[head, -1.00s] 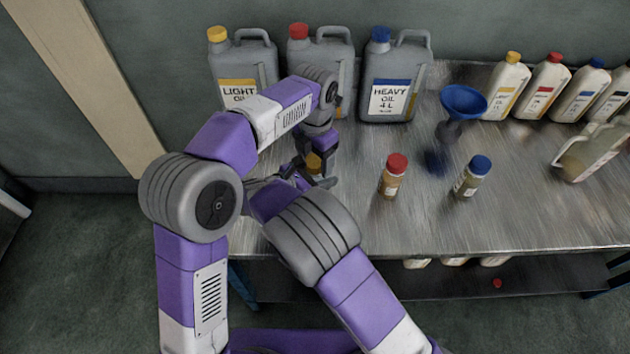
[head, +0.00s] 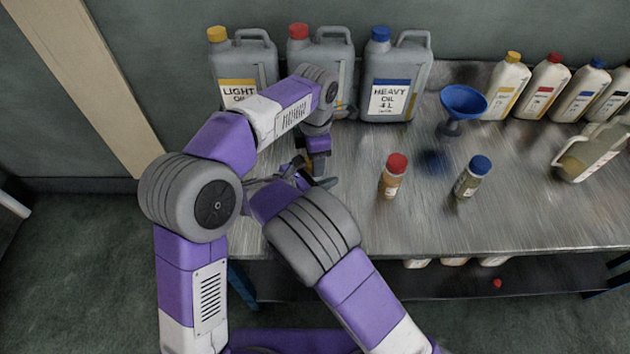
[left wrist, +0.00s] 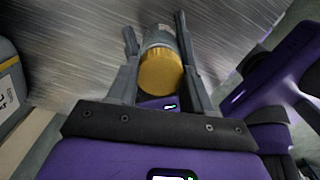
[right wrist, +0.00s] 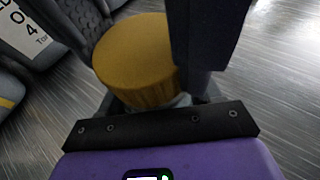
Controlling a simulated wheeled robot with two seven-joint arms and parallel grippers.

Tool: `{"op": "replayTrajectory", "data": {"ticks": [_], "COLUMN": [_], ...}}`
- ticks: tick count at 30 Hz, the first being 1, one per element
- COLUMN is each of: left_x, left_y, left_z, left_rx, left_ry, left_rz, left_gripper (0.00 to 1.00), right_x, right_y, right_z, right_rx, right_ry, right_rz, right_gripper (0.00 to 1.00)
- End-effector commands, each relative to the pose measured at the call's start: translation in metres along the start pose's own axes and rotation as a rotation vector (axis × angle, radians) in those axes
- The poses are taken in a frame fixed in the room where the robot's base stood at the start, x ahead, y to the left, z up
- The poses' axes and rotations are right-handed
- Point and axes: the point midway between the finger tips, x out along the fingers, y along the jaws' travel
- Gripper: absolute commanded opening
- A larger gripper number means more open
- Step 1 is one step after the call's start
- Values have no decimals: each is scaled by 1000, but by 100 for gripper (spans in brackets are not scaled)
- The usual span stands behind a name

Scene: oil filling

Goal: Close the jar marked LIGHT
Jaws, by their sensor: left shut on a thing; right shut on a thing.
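A small jar (left wrist: 158,36) with a yellow cap (left wrist: 163,73) is between my grippers near the table's left end; its label is hidden. The cap also shows large in the right wrist view (right wrist: 135,55). My left gripper (head: 318,165) reaches down from above, its fingers shut on the sides of the yellow cap. My right gripper (head: 312,180) comes in from the side, low down, and is shut on the jar body, mostly hidden beneath the cap. The cap sits on top of the jar; I cannot tell how tight it is.
A red-capped jar (head: 393,178) and a blue-capped jar (head: 471,178) stand to the right. Big grey oil cans (head: 397,82) line the back. The front middle is clear.

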Motion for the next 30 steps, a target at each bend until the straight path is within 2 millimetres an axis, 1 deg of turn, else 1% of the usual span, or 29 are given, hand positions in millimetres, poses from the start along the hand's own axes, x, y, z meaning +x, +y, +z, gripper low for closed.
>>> {"op": "replayTrajectory", "data": {"ticks": [9, 10, 14, 20, 23, 30], "left_x": [0, 0, 0, 0, -4, -35], "left_y": [0, 0, 0, 0, 0, 1], "left_z": [-1, -1, -1, 0, 0, 0], "left_rx": [17, 17, 17, 16, 16, 15], "left_ry": [0, 0, 0, 1, 0, 0], "left_rz": [1, 0, 1, 0, 1, 3], "left_gripper": [14, 55, 75, 76, 76, 76], "right_x": [0, 0, 0, 0, 0, 0], "right_y": [0, 0, 0, 0, 0, 0], "right_z": [0, 0, 0, 0, 0, 0], "right_rx": [3, 3, 2, 1, 1, 1], "right_ry": [1, 1, 0, 0, 0, 0], "right_rz": [-2, -2, -2, -1, -1, -1], "right_gripper": [0, 0, 0, 0, 0, 0]}}
